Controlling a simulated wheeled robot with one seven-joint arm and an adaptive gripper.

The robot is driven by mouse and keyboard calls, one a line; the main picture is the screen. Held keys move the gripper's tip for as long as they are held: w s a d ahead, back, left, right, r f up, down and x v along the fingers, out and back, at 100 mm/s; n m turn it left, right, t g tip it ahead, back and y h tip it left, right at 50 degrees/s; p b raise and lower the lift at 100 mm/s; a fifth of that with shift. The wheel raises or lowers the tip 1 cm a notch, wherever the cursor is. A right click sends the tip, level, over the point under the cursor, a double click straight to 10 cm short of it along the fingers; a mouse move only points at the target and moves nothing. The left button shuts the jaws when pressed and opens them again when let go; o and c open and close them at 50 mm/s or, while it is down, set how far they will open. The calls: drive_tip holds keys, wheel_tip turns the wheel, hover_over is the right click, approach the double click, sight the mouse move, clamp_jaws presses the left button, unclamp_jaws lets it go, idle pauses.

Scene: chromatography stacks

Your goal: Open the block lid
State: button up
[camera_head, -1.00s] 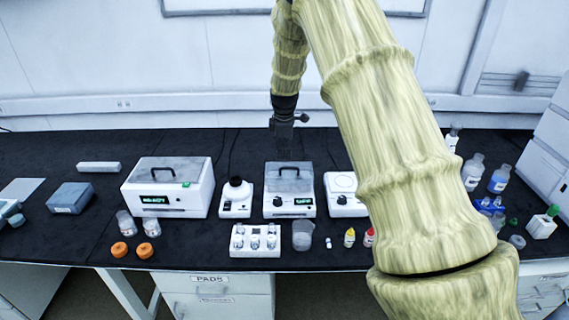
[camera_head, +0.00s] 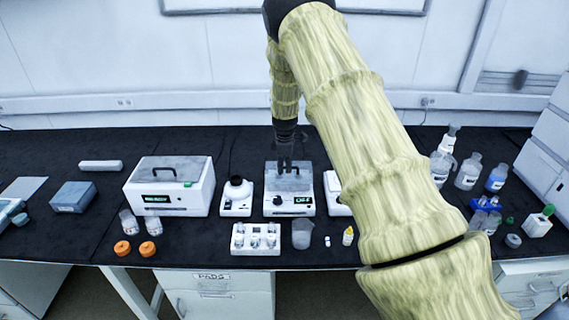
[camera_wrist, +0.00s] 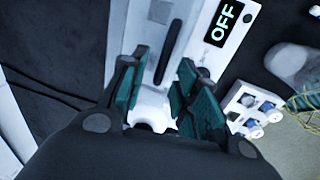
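The block heater (camera_head: 290,207) is a white box with a knob and a small lit display, standing mid-bench. Its clear lid (camera_head: 305,181) is down over the top and has a dark handle. My gripper (camera_head: 284,167) points down over this lid and partly covers the handle in the head view. In the wrist view my gripper (camera_wrist: 167,88) is open, with teal finger pads apart. A dark bar that looks like the lid handle (camera_wrist: 167,52) lies ahead between the fingers; contact cannot be told. The heater's display (camera_wrist: 224,23) reads OFF.
A larger white lidded unit (camera_head: 168,200) and a mixer with a black cup (camera_head: 237,199) stand to the left. A vial rack (camera_head: 255,247) and a beaker (camera_head: 302,235) stand in front. My arm hides part of the bench at right.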

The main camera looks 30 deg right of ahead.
clamp_jaws()
